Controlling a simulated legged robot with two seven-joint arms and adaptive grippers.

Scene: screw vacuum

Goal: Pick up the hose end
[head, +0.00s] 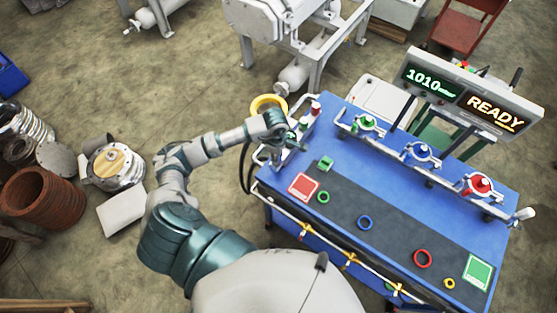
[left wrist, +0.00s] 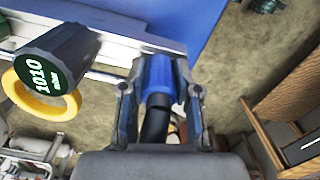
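The hose end is a blue sleeve (left wrist: 160,78) on a black hose (left wrist: 154,124) in the left wrist view. It sits between the two fingers of my left gripper (left wrist: 160,85), which press close on both its sides. In the head view my left gripper (head: 292,141) is at the left end of the blue workbench (head: 345,165), and the hose end is too small and covered to make out. A black hose (head: 245,165) hangs in a curve beside that end of the bench. My right gripper is not in view.
A dark cylinder with a yellow ring (left wrist: 50,75), marked 1010, stands left of the gripper in the left wrist view. Valves with green, blue and red knobs (head: 422,152) line the bench's back. A display (head: 470,90) reads READY. Metal parts (head: 115,165) lie on the floor at left.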

